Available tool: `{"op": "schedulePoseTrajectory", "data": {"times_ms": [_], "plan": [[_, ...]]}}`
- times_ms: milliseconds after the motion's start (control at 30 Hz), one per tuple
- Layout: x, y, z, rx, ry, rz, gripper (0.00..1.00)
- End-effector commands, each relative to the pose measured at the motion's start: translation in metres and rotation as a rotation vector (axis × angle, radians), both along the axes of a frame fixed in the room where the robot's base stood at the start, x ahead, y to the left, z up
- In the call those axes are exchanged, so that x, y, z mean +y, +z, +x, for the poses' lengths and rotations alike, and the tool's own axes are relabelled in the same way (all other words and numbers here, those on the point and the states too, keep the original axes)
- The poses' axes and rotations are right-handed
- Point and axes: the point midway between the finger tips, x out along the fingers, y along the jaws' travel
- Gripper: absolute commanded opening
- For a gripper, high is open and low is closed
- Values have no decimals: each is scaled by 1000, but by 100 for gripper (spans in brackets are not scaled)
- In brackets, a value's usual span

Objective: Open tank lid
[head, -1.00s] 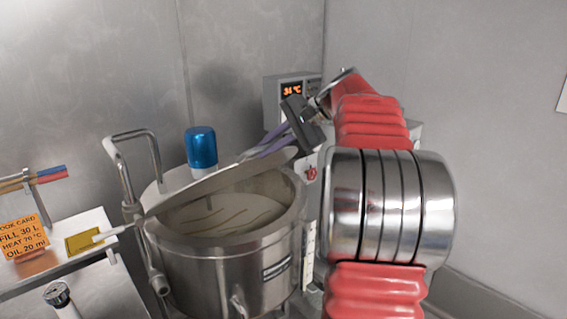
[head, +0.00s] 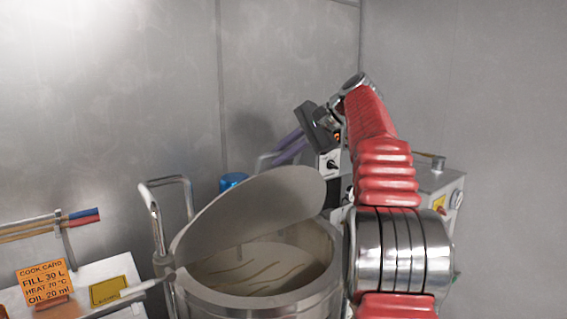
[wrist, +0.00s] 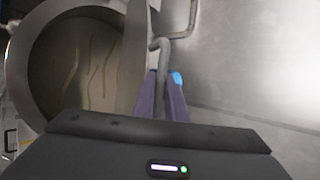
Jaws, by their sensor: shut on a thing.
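The tank (head: 310,295) is a round steel pot at the lower middle of the head view, with pale liquid (head: 250,268) inside. Its lid (head: 265,205) is a thin grey disc, tilted up steeply on its hinge side, so the mouth shows. My gripper (head: 283,150) is behind the lid's upper right edge, its purple fingers shut on the lid handle (head: 264,158), a bent grey bar. In the wrist view the handle (wrist: 162,72) runs between both fingers (wrist: 162,98). The tank's rim (wrist: 22,45) is at the left there, the lid seen nearly edge-on beside it.
A blue motor cap (head: 232,181) is partly hidden behind the lid. A bent steel pipe (head: 155,205) stands left of the tank. An orange cook card (head: 44,283) and a yellow label (head: 108,291) are at the left. A machine with a gauge (head: 440,190) stands behind my arm. Metal walls close the back.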

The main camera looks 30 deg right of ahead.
Motion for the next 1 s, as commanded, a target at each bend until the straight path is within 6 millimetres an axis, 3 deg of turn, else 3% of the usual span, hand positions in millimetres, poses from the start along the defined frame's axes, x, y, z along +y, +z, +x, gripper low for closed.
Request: {"op": "schedulePoseTrajectory", "data": {"times_ms": [300,833,867,1000], "plan": [[0,6,18,0,-4,-6,0],[4,8,23,1,1,-6,0],[4,8,23,1,1,-6,12],[6,8,23,0,5,-5,22]]}}
